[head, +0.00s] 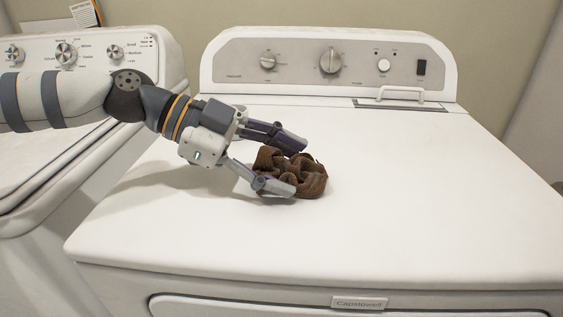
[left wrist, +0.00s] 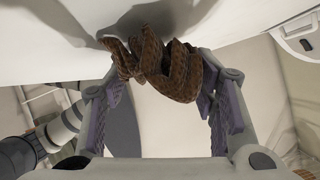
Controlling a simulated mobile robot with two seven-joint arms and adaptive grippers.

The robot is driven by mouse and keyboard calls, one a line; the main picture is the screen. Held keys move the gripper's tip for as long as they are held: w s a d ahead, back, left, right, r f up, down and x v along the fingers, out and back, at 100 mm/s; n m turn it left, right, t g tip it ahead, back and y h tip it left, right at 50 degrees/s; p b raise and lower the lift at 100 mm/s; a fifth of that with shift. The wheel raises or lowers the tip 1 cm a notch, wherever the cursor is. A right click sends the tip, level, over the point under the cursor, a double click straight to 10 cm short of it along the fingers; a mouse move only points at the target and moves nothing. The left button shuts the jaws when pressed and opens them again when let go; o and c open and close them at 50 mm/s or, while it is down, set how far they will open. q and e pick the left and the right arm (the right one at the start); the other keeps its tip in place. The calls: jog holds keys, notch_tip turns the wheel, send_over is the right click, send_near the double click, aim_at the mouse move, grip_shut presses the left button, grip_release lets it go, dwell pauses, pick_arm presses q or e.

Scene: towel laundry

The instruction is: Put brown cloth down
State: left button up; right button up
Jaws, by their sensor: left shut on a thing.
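The brown cloth (head: 311,177) is a crumpled bundle at the middle of the white dryer top (head: 400,210) in the head view. My left gripper (head: 293,168) comes in from the left with its fingers on either side of the cloth and is shut on it. The cloth appears to rest on or just touch the dryer top; the exact contact is hard to tell. In the left wrist view the cloth (left wrist: 165,65) bunches between the tips of the two fingers, close to a white surface. My right gripper is in neither view.
A control panel (head: 310,62) with knobs and a small white handle (head: 400,93) stand at the back of the dryer. A washer (head: 60,160) with its own knobs is at the left. The dryer top is clear right of and in front of the cloth.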

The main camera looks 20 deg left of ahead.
pick_arm(q)
jog(key=o, duration=1.2)
jog(key=shift+f, duration=0.15)
jog(key=shift+c, duration=0.2)
jog(key=p+v, duration=0.2)
jog(key=v, duration=0.9)
jog(key=shift+a+r, duration=0.1)
jog(key=shift+r, duration=0.2)
jog(key=shift+s+a, duration=0.15)
jog(key=shift+a, duration=0.25)
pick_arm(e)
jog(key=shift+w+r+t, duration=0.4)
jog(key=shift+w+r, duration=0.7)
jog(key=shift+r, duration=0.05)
